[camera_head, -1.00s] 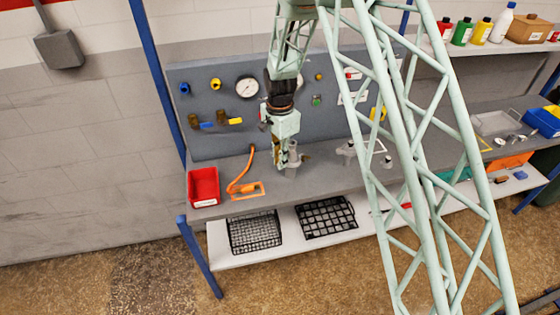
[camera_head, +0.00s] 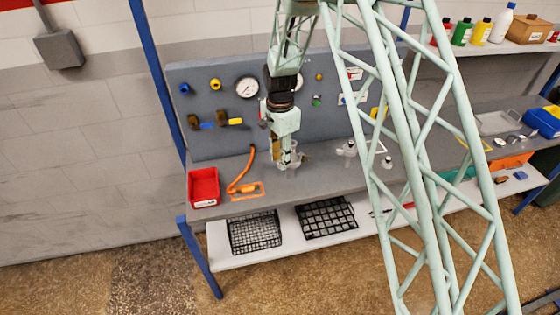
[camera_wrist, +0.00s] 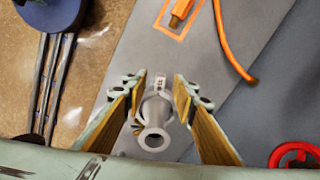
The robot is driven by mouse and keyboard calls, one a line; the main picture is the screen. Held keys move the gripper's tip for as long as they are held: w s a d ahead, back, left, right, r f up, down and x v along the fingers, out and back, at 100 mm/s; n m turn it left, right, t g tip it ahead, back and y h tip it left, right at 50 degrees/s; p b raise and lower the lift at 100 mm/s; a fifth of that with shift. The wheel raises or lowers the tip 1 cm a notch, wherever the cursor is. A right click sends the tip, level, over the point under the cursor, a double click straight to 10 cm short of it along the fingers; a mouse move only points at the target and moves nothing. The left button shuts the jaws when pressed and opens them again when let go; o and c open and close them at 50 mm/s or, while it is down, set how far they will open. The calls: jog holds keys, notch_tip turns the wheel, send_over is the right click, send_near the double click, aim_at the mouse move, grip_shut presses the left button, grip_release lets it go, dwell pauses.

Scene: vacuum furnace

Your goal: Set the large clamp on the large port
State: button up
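My gripper (camera_wrist: 157,90) is open in the wrist view, one finger on each side of a grey metal port fitting (camera_wrist: 153,140) with a round open end. Gaps show between the fingers and the fitting. A grey ring-like part with a small brownish piece (camera_wrist: 136,126) sits around the fitting; it may be the large clamp, but I cannot tell whether it is closed around it. A small white label (camera_wrist: 160,82) shows beyond. In the head view my gripper (camera_head: 288,162) is low over the bench at the grey fitting, which it partly hides.
A red bin (camera_head: 203,186) and an orange hose (camera_head: 241,178) lie to the left on the bench (camera_head: 330,178). Smaller grey fittings (camera_head: 348,150) stand to the right. A gauge panel (camera_head: 222,90) rises behind. Black wire baskets (camera_head: 254,232) lie on the lower shelf.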

notch_tip(320, 180, up, 11)
dwell(0.7)
jog(key=shift+f, duration=0.1)
dwell(0.5)
jog(key=s+d+r+n+t+b, duration=0.1)
jog(key=s+d+r+n+b, duration=0.2)
jog(key=s+d+r, duration=0.6)
jog(key=s+d+r+n+t+b, duration=0.1)
jog(key=s+d+r+n+b, duration=0.15)
jog(key=s+d+r, duration=0.65)
jog(key=s+d+r+n+t+b, duration=0.1)
jog(key=s+d+n+b, duration=0.1)
jog(key=s, duration=1.4)
jog(key=s+d+r+n+t+b, duration=0.1)
jog(key=s+b, duration=0.4)
jog(key=s, duration=1.1)
jog(key=shift+s+d+n, duration=0.4)
jog(key=shift+d+n, duration=0.5)
jog(key=shift+n, duration=0.35)
